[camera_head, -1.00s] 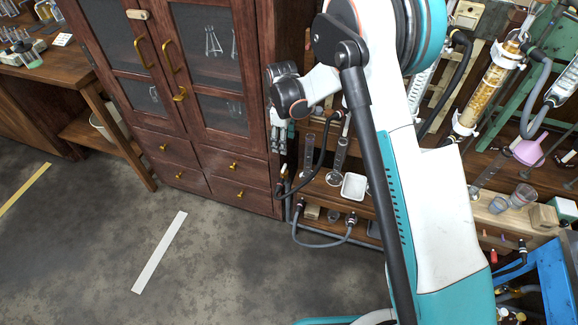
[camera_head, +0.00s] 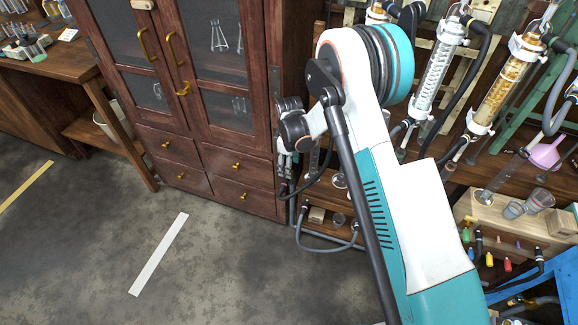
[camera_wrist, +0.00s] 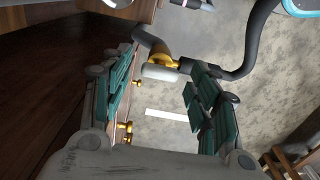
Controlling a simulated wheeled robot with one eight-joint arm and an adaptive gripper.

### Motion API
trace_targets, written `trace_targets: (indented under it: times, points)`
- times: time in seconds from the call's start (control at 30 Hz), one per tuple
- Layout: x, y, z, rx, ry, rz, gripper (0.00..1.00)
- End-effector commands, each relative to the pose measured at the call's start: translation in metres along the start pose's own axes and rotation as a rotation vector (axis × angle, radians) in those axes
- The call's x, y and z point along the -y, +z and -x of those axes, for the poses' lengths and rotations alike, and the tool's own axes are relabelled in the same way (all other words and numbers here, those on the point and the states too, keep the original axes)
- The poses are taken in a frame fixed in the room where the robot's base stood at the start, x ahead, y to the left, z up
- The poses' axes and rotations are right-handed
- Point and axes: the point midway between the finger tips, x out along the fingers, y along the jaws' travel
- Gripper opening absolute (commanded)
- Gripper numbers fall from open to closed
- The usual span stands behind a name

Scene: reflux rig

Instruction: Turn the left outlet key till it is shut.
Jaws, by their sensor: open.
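My gripper (camera_wrist: 160,78) is open in the wrist view, with its two green-padded fingers spread left and right. A brass outlet valve (camera_wrist: 166,60) with a pale, bar-shaped key (camera_wrist: 159,73) shows between the fingertips. The key lies crosswise in the picture, and I see no finger closed on it. A dark hose joins the valve and curves away to the right. In the head view my gripper (camera_head: 287,165) points down beside the cabinet's right edge. There the valve is mostly hidden, and the key cannot be made out.
A dark wooden cabinet (camera_head: 205,150) with brass knobs stands close on the left of my gripper. Glass columns (camera_head: 435,75), hoses and a wooden bench with beakers (camera_head: 515,208) are on the right. A grey hose (camera_head: 325,240) loops low by the shelf. The floor in front is clear.

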Motion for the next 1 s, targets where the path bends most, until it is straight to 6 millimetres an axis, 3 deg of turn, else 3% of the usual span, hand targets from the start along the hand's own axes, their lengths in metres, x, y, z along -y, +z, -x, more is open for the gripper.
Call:
trace_targets:
  times: [0.27, 0.47, 0.5, 1.0]
  points:
    - [0.0, 0.0, -0.0013, 0.0, 0.0, 0.0, 0.55]
    - [-0.0001, 0.0, -0.0013, 0.0, 0.0, 0.0, 0.14]
    - [-0.0001, 0.0, -0.0013, 0.0, 0.0, 0.0, 0.11]
    - [-0.0002, -0.0001, -0.0013, 0.0, 0.0, -0.1, 0.11]
